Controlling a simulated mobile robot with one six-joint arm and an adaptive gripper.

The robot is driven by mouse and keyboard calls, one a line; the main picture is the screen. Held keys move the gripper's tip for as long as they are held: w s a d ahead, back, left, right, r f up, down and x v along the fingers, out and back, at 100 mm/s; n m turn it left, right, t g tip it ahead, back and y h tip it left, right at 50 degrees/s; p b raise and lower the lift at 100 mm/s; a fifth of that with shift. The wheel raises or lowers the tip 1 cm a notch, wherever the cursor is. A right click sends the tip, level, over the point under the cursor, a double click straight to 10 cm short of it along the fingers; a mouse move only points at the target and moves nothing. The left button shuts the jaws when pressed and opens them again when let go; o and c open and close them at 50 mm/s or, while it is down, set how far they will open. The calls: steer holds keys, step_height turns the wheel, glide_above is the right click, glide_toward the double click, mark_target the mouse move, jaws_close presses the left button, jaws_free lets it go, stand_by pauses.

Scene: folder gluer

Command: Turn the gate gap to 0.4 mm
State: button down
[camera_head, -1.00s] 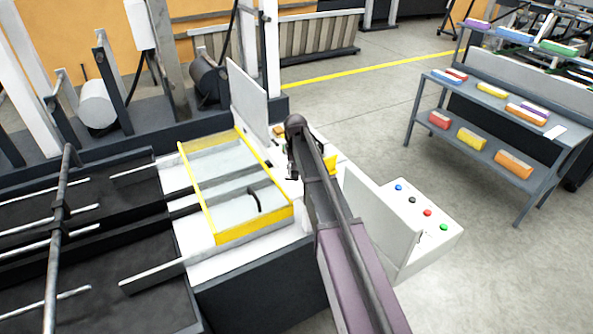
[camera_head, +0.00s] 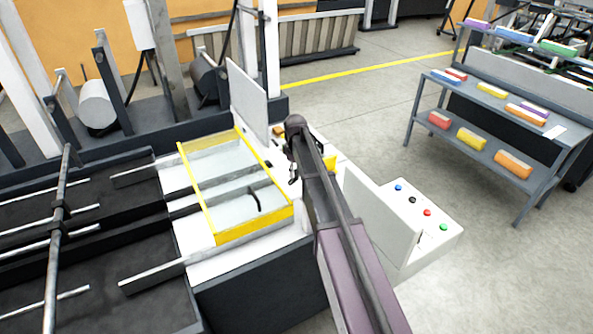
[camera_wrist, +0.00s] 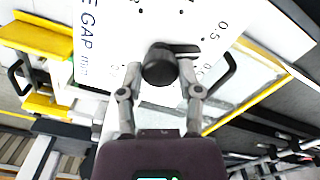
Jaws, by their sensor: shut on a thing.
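The gate gap knob (camera_wrist: 160,66) is a dark round knob with a pointer bar, in the upper middle of the wrist view. It sits on a white dial plate (camera_wrist: 120,30) printed with "GAP" and a mark of 0.5. The pointer points right, close below the 0.5 print; other numbers are partly hidden. My gripper (camera_wrist: 160,82) has its two fingers on both sides of the knob and is shut on it. In the head view my arm hides the knob and the dial, and only a bit of my gripper (camera_head: 292,172) shows.
A yellow-framed clear guard (camera_head: 245,233) lies left of my arm. A white upright panel (camera_head: 248,103) stands behind it. A sloped control box (camera_head: 440,240) with several coloured buttons is at the right. A shelf rack (camera_head: 480,125) with coloured boxes stands farther right on open floor.

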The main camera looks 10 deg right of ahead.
steer(key=n, duration=1.2)
steer(key=shift+n, duration=0.3)
steer(key=shift+c, duration=1.3)
jaws_free()
steer(key=shift+w, duration=0.1)
